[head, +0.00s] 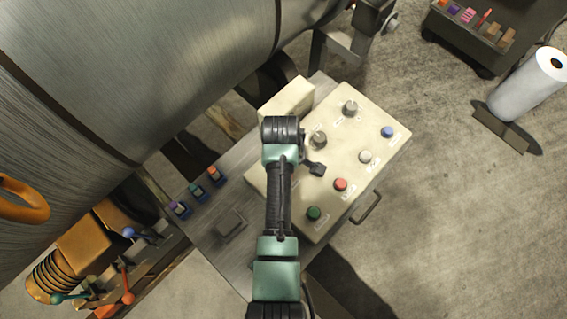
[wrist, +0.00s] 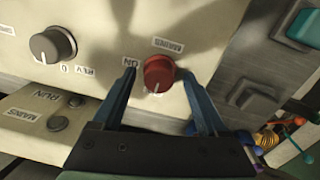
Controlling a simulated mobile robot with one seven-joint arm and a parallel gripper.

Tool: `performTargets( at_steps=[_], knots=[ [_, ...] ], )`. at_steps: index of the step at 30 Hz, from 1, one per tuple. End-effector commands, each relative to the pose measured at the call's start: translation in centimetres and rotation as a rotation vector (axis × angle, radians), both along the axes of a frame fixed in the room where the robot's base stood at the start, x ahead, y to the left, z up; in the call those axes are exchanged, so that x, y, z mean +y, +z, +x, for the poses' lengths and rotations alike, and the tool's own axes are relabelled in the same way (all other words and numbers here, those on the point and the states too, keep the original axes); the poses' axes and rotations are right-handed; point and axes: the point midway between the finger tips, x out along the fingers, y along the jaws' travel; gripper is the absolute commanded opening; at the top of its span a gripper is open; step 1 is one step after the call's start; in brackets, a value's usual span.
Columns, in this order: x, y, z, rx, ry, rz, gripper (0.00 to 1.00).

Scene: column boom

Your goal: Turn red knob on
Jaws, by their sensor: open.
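In the wrist view, a round red knob (wrist: 158,72) sits on a cream panel (wrist: 105,22) under a MAINS label. An ON label is at its left, and a pale mark shows at its lower edge. My gripper (wrist: 157,75) is open, with one blue-grey finger on each side of the red knob. A gap shows at the left finger; the right finger looks very close, and I cannot tell if it touches. In the head view, my arm reaches over the cream control box (head: 385,112), and I cannot make out this knob there.
A grey knob (wrist: 53,46) stands to the left in the wrist view. The box top carries a red button (head: 340,184), a green button (head: 314,213) and a blue button (head: 387,132). A large metal roller (head: 150,70) lies at upper left. Open floor is at right.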

Motion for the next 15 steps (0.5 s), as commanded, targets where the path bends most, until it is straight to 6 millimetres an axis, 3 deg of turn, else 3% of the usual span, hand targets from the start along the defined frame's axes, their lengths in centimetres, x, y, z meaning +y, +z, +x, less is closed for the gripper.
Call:
performTargets(
  at_steps=[9, 15],
  knots=[
    [0.01, -0.24, 0.06, -0.002, 0.000, 0.000, 0.76],
    [0.00, -0.22, 0.06, -0.001, 0.000, 0.000, 0.42]
  ],
)
